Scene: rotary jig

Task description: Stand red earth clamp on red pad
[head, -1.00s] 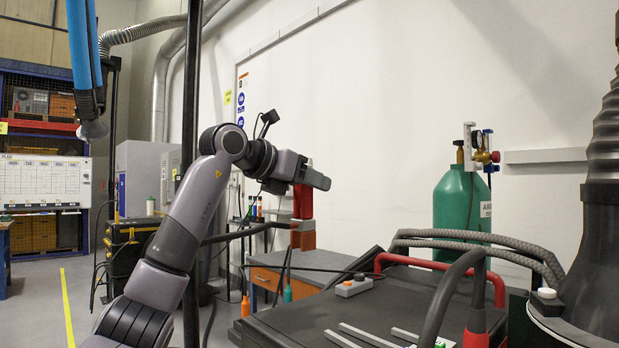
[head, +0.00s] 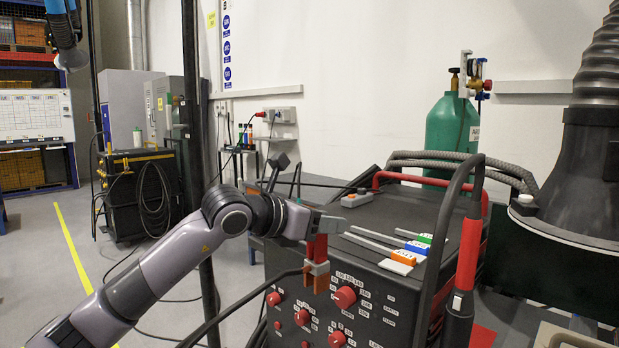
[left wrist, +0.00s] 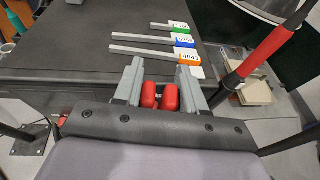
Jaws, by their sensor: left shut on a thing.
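The red earth clamp (head: 317,250) hangs upright from my left gripper (head: 330,226), with its red handles up and orange-brown jaws pointing down. It is in front of the black welding machine's (head: 385,300) knob panel. In the left wrist view, the red handles (left wrist: 159,95) sit between the two grey fingers of the left gripper (left wrist: 160,78), which is shut on them. A flat red patch (head: 481,336), possibly the red pad, shows at the lower right edge of the head view, partly hidden. My right gripper is not in view.
Metal strips with orange (head: 404,257), blue (head: 416,247) and green (head: 425,238) tags lie on the machine's top. A grey pendant (head: 356,198) lies behind them. A red-sleeved torch (head: 469,255) stands at the right. A green gas cylinder (head: 452,135) stands behind.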

